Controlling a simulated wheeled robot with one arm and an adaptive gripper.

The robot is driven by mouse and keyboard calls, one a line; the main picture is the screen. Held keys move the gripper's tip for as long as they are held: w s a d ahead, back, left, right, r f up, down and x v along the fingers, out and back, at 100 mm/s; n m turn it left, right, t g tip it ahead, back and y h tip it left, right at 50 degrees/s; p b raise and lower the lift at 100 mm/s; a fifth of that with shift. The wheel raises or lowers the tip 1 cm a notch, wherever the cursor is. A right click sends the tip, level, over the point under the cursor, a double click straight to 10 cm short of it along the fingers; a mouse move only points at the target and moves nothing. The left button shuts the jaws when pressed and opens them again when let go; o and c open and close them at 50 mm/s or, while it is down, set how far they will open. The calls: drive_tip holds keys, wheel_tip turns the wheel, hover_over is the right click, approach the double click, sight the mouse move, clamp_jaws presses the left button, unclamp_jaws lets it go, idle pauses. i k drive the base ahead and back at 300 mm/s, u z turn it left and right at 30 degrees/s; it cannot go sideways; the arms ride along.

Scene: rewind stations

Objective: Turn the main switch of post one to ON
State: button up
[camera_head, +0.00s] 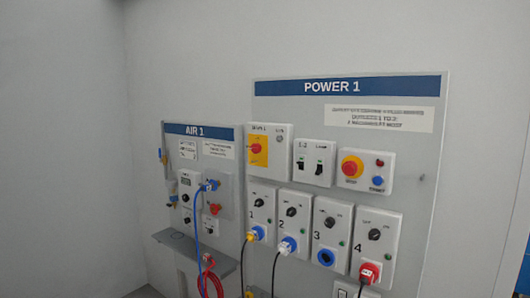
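The POWER 1 panel (437,190) stands on the wall at the right under a blue header. At its upper left is the main switch (256,148), a red rotary knob on a yellow plate in a grey box. The box's label is too blurred to read in full. Small marks (280,138) show beside the yellow plate. I cannot tell which position the knob points to. My gripper is not in view.
Beside the switch are a box with two toggles (315,163) and a red stop button (352,168). Below are several numbered outlets, with plugs at outlet 1 (254,235) and outlet 2 (287,245). The AIR 1 panel (229,160), with hanging hoses and a shelf (185,247), is left.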

sight(256, 148)
drive_tip(key=u, duration=0.6)
drive_tip(key=i, duration=0.65)
drive_tip(key=u, duration=0.95)
drive_tip(key=i, duration=0.65)
